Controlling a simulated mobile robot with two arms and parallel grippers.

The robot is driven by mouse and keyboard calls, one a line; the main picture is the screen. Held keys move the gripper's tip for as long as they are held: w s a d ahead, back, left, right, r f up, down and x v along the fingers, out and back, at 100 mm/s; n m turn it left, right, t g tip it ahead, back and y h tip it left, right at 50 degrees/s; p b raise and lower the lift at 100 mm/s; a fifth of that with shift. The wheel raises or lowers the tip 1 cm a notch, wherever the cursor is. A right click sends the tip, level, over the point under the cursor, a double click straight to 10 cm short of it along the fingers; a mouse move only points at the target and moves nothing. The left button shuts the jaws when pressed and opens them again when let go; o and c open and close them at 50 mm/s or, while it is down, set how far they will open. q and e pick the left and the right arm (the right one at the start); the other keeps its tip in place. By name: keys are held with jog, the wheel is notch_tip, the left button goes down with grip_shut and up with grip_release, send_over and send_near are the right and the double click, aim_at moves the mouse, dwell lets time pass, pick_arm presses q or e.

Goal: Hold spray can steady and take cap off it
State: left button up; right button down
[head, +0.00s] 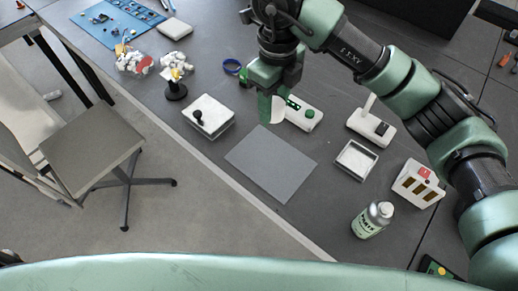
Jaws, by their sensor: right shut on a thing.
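The spray can (369,222), with a pale green label and grey shoulder, stands on the dark table at the lower right. A small pale top shows on it, apparently the nozzle. My right gripper (279,104) is well up and left of the can, over the middle of the table. It is shut on a small white rounded thing (278,112), which looks like the cap; its fingers partly hide it. The can stands apart from the gripper, and no gripper is holding it. My left gripper is not in view.
A grey mat (271,163) lies bare in the middle. Around it are a white box with a black knob (208,118), a square tray (356,160), a white device with a green button (308,115) and a switch box (418,184). A chair (90,150) stands left.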

aim_at(270, 161)
notch_tip(270, 161, down, 19)
jog(key=p, duration=0.2)
jog(key=shift+s+p, duration=0.15)
jog(key=shift+p, duration=0.25)
jog(key=shift+d+f, duration=0.1)
jog(key=shift+f, duration=0.2)
jog(key=shift+f, duration=0.1)
jog(key=shift+f+b, duration=0.15)
jog(key=shift+b, duration=0.15)
jog(key=c, duration=0.8)
grip_release()
jog(key=shift+o, duration=0.2)
jog(key=shift+r, duration=0.2)
